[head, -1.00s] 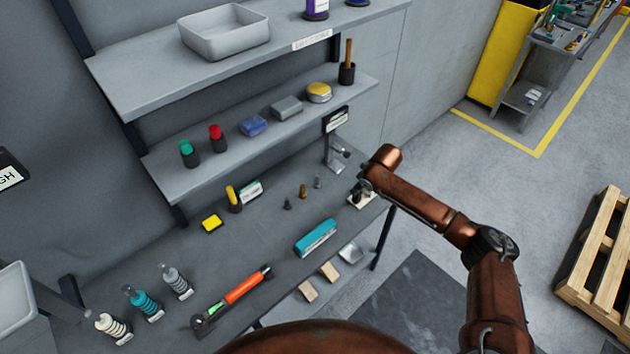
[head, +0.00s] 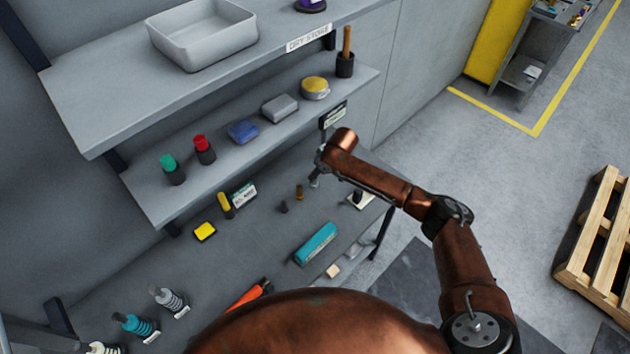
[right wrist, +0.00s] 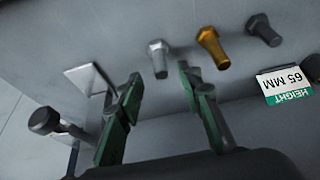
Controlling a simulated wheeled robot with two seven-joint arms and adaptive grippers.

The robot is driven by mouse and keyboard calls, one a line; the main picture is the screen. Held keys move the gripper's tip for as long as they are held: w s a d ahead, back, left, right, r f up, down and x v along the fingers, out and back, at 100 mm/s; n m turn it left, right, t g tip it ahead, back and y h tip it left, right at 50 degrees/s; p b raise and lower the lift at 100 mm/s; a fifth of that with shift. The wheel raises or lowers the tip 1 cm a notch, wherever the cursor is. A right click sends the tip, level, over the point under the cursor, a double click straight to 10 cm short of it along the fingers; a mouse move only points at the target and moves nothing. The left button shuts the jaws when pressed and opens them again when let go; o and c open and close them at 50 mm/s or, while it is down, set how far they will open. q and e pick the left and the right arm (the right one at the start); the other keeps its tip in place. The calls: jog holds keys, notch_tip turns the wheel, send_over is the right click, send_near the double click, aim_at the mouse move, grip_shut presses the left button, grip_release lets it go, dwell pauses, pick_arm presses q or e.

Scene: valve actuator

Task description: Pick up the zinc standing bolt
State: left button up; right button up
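The zinc standing bolt (right wrist: 159,57) is silver with a hex head and stands on the grey bench. In the right wrist view it lies just beyond the fingertips of my right gripper (right wrist: 159,75), in line with the gap between them. The fingers are apart and nothing is between them. In the head view the zinc bolt (head: 315,181) is small, beside my right gripper, which is mostly hidden by its own arm. A brass bolt (right wrist: 212,47) and a dark bolt (right wrist: 264,30) stand in a row beside it. My left gripper is not in view.
A metal stand with a dark knob (right wrist: 44,121) is left of the fingers in the right wrist view. A 65 MM height label (right wrist: 287,84) is at right. A teal box (head: 316,244) lies nearer on the bench. A shelf (head: 215,172) overhangs the back.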

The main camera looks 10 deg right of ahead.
jog(key=x, duration=0.3)
jog(key=shift+a+r, duration=0.1)
jog(key=shift+w+a+f, duration=0.1)
jog(key=shift+w+f, duration=0.1)
jog(key=shift+f, duration=0.4)
jog(key=c, duration=0.7)
jog(key=shift+c, duration=0.8)
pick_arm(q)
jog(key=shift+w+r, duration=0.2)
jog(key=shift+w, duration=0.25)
pick_arm(e)
grip_shut()
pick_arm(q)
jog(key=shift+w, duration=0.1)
